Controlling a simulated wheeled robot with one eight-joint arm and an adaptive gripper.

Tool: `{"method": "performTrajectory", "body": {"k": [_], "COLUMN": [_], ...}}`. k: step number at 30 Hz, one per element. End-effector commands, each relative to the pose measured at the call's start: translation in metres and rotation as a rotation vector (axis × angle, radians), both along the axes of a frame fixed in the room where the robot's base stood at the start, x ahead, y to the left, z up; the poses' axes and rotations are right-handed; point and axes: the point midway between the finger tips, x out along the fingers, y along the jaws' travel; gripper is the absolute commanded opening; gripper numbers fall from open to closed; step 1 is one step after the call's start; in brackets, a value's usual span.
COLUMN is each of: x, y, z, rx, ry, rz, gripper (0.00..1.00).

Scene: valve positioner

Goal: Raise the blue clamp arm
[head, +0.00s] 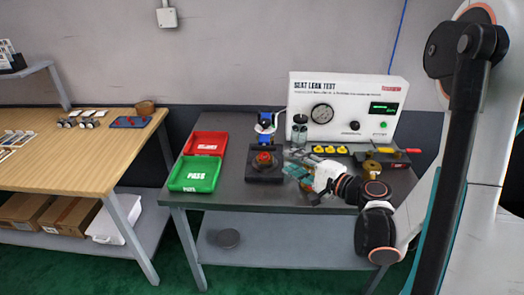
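The blue clamp arm (266,126) stands upright at the back of a dark square fixture (266,176) on the grey workbench. A red round part (264,158) sits on the middle of the fixture, in front of the clamp. My gripper (293,170) is just right of the fixture, lower in the picture than the clamp arm and apart from it. Its fingers point left. They are small and blurred against the bench, so I cannot tell how far apart they are.
A red tray (207,137) and a green PASS tray (196,186) lie left of the fixture. The seat leak test panel (346,82) stands behind. Yellow pieces (330,150) and a brass valve (372,165) are at the right. A wooden table (60,165) is further left.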

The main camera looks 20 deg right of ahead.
Motion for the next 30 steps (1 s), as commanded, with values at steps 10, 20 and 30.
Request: {"method": "performTrajectory", "body": {"k": [10,20,30], "x": [0.049,0.101,0.118], "y": [0.029,0.055,0.063], "z": [-0.009,-0.017,-0.018], "rx": [-0.001,-0.001,-0.002], "ry": [0.002,0.002,0.002], "rz": [0.006,0.005,0.003], "gripper": [0.35,0.35,0.35]}}
